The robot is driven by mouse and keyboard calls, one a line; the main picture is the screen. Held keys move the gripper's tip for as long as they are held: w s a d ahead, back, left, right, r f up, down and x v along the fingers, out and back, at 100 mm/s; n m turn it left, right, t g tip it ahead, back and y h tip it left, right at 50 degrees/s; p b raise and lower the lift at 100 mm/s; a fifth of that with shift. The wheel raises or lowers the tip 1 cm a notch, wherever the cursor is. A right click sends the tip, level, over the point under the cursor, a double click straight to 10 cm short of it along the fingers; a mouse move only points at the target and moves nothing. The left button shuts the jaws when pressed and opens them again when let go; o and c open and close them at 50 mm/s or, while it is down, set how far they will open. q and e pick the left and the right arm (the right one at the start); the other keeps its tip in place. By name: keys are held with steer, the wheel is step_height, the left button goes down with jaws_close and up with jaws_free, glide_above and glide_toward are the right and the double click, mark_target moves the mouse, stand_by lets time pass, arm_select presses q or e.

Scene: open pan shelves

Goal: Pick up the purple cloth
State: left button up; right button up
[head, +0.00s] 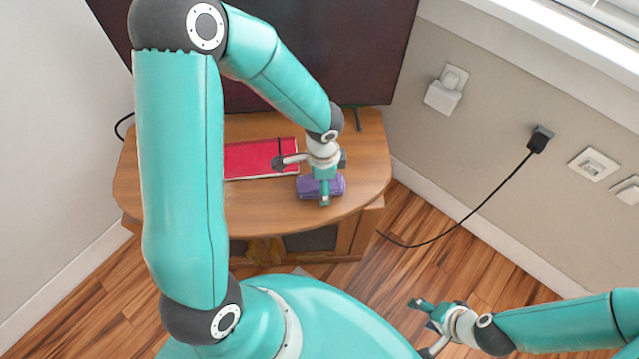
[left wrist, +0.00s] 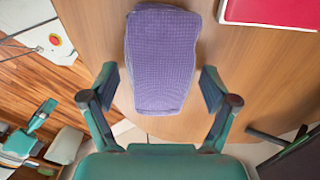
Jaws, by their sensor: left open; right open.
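The purple cloth (head: 308,188) lies folded on the wooden stand (head: 160,190), near its front right edge. My left gripper (head: 325,192) is over it and hides part of it in the head view. In the left wrist view the cloth (left wrist: 160,45) is a waffle-textured folded block, with its lower end between the two open fingers of my left gripper (left wrist: 160,86). Gaps show between the cloth and both fingers. My right gripper (head: 425,329) is open and empty, low at the lower right, away from the stand.
A red book (head: 262,158) lies left of the cloth on the stand; its corner shows in the left wrist view (left wrist: 270,12). A dark screen (head: 345,50) stands behind. A black cable (head: 480,212) runs from a wall plug to the floor. Wooden floor right of the stand is mostly clear.

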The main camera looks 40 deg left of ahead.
arm_select(q)
steer(key=c, duration=1.2)
steer(key=shift+c, duration=0.2)
steer(key=shift+r, duration=0.15)
step_height(320, 180, up, 20)
steer(key=p, duration=0.6)
